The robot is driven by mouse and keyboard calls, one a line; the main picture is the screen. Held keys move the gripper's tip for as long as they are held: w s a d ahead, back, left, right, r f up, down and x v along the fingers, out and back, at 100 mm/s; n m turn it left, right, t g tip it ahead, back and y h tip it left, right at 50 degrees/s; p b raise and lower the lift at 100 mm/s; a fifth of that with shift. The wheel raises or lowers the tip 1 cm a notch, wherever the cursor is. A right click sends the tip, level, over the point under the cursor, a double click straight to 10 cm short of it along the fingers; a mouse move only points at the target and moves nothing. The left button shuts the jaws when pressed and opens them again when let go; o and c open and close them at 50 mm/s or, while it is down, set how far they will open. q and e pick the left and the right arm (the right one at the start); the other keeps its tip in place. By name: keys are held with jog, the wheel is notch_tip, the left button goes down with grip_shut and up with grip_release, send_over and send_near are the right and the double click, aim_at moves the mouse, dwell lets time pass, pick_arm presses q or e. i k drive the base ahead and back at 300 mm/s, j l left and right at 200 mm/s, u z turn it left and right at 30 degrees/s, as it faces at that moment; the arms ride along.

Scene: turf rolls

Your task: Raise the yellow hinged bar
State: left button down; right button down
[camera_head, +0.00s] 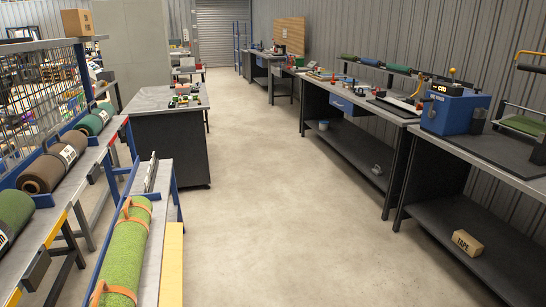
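A yellow bar (530,53) shows at the top right edge, above a frame with rollers on the right-hand bench. It is partly cut off by the picture edge. A second long yellow strip (172,264) runs along the right side of the low rack at the lower left, below its grey top. I cannot tell from this view which of the two is hinged, and no hinge is clear. Neither of my grippers is in view.
A green turf roll (127,250) with orange straps lies on the low rack. Brown and green rolls lie on the left shelf. A blue machine (455,108) stands on the right bench (500,150). A tape box (467,242) sits below. The floor (270,210) between is clear.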

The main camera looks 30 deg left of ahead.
aim_at(171, 295)
jog(key=i+j+u, duration=0.1)
jog(key=i+u, duration=0.15)
jog(key=u, duration=0.15)
jog(key=i+u, duration=0.5)
jog(key=u, duration=0.25)
jog(key=i+l+u, duration=0.2)
jog(key=u, duration=0.2)
